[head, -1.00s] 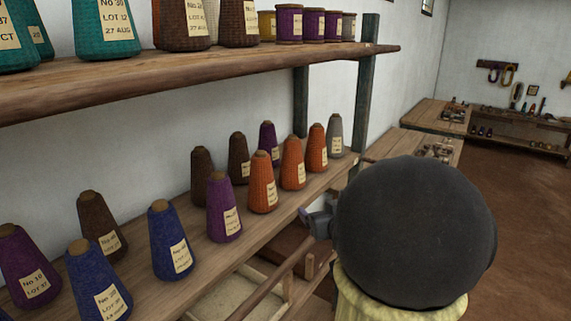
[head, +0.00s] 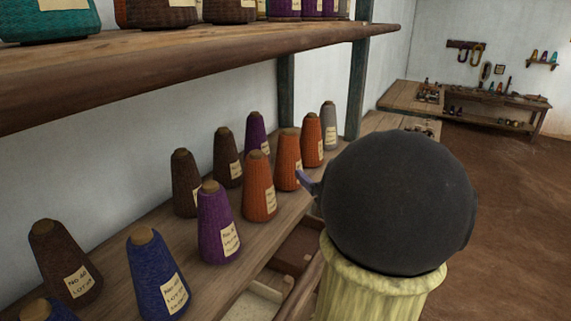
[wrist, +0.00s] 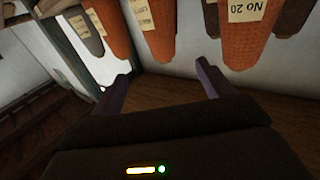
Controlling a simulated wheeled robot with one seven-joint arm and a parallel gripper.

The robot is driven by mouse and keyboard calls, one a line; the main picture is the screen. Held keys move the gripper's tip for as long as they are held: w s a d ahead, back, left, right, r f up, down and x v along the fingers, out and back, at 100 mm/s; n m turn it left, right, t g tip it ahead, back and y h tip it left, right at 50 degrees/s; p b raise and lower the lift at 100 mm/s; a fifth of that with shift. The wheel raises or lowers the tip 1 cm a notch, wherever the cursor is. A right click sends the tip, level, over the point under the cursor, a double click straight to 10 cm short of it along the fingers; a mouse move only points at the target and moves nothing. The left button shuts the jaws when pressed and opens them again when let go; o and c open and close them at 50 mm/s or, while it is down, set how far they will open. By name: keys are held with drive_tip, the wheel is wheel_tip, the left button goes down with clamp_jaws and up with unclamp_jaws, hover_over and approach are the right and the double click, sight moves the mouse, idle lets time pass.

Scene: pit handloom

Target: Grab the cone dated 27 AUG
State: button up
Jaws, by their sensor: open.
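Yarn cones stand upright on the lower shelf in the head view: a blue cone (head: 157,275), a purple cone (head: 216,220), orange cones (head: 259,185), brown cones (head: 186,182) and a grey cone (head: 329,127). Their paper labels are too small there for me to read a date. Most of my gripper is hidden behind my dark arm; a fingertip (head: 307,183) shows beside an orange cone (head: 288,160). The upside-down wrist view shows my gripper (wrist: 162,85) open and empty.
The upper shelf (head: 200,62) overhangs the cones, with more cones and spools cut off by the top edge. A dark post (head: 357,85) stands at the shelf's far end. Wooden benches (head: 412,95) are farther back. Open floor (head: 520,220) lies at right.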

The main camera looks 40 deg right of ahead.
sight(294, 150)
drive_tip(key=w+p, duration=0.1)
drive_tip(key=w, duration=0.3)
drive_tip(key=w+d+p, duration=0.1)
drive_tip(key=w, duration=0.3)
drive_tip(key=w+d+p, duration=0.1)
drive_tip(key=w+p, duration=0.1)
drive_tip(key=w, duration=0.2)
drive_tip(key=shift+w+d, duration=0.1)
drive_tip(key=shift+d, duration=0.1)
drive_tip(key=shift+w+r+p, duration=0.15)
drive_tip(key=shift+w+p, duration=0.05)
drive_tip(key=shift+p, duration=0.2)
drive_tip(key=w+p, duration=0.2)
drive_tip(key=w, duration=0.2)
drive_tip(key=shift+d+r+p, duration=0.3)
drive_tip(key=shift+p, duration=0.1)
drive_tip(key=shift+w+d+f, duration=0.1)
drive_tip(key=shift+w+f, duration=0.05)
drive_tip(key=shift+w, duration=0.25)
